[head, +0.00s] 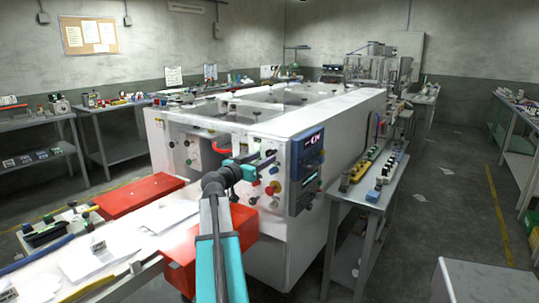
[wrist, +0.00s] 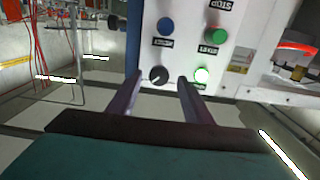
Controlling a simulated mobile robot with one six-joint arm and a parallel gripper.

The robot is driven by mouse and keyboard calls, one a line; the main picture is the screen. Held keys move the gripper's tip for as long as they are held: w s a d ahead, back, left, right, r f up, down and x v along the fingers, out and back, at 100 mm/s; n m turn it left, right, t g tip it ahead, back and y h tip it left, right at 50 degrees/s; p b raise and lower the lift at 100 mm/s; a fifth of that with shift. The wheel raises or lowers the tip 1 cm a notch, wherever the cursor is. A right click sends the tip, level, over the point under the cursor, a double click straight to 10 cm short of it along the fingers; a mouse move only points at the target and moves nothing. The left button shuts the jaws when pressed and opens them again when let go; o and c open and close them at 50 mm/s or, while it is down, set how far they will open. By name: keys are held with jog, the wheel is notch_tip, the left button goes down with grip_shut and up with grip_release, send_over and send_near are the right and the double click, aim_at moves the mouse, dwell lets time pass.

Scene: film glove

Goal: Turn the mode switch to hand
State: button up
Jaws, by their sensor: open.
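The mode switch is probably the small black round knob (wrist: 158,76) with a pale mark on the panel in the wrist view. My gripper (wrist: 160,80) is open, with one finger on each side of the knob in that picture; I cannot tell whether they touch it. A lit green button (wrist: 202,76) is just right of the right fingertip. In the head view my gripper (head: 268,160) reaches to the control panel (head: 280,146) on the white machine's near end. My gripper hides part of the panel there, and I cannot make out the knob.
A blue button (wrist: 166,26) and a green button (wrist: 217,36) with upside-down labels are near the knob. A red block (head: 145,194) and a paper-strewn bench (head: 120,250) lie left of my arm. A narrow bench (head: 375,190) stands right of the machine (head: 340,120). Open floor (head: 440,195) lies further right.

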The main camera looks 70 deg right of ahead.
aim_at(269, 155)
jog(key=shift+p+x, duration=0.4)
jog(key=shift+x, duration=2.05)
jog(key=shift+c, duration=0.3)
jog(key=c, duration=1)
jog(key=shift+o, duration=0.2)
jog(key=shift+a, duration=0.1)
